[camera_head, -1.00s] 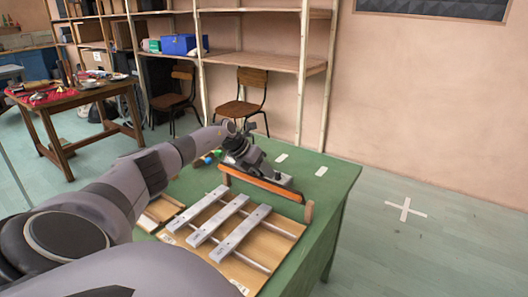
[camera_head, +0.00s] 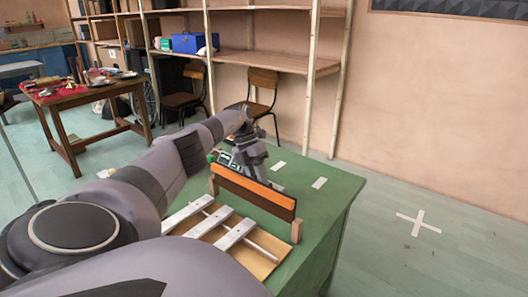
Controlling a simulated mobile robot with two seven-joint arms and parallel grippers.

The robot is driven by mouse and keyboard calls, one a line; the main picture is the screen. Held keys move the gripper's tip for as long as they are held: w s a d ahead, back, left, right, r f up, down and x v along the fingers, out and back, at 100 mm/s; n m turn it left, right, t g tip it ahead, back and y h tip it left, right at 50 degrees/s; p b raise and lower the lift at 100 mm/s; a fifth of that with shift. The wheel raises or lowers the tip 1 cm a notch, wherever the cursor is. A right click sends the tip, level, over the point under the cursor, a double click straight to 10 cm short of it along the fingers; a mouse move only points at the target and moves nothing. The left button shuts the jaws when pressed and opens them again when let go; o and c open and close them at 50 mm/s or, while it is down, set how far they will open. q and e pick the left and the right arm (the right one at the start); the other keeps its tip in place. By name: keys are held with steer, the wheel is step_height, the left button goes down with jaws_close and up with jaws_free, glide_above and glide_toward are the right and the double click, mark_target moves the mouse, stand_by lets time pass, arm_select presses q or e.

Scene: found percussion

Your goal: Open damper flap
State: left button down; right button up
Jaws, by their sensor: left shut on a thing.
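The damper flap (camera_head: 262,197) is a long orange-brown board with a dark lower strip. It stands roughly upright between two small wooden posts at the back of the metal bars (camera_head: 234,234). The silver bars lie on a light wooden base, and my arm hides part of them. My left gripper (camera_head: 251,165) is at the flap's upper edge, on its far side, and is shut on the flap; its fingertips are mostly hidden. My right gripper is out of view.
The green table (camera_head: 320,222) is clear to the right of the flap, apart from white tape marks (camera_head: 319,183). Small coloured items lie left of the gripper. A wooden table (camera_head: 90,94), chairs and shelves stand further back.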

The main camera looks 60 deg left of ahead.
arm_select(q)
steer(key=shift+w, duration=0.15)
steer(key=c, duration=1)
jaws_free()
step_height(320, 180, up, 20)
steer(key=p, duration=0.2)
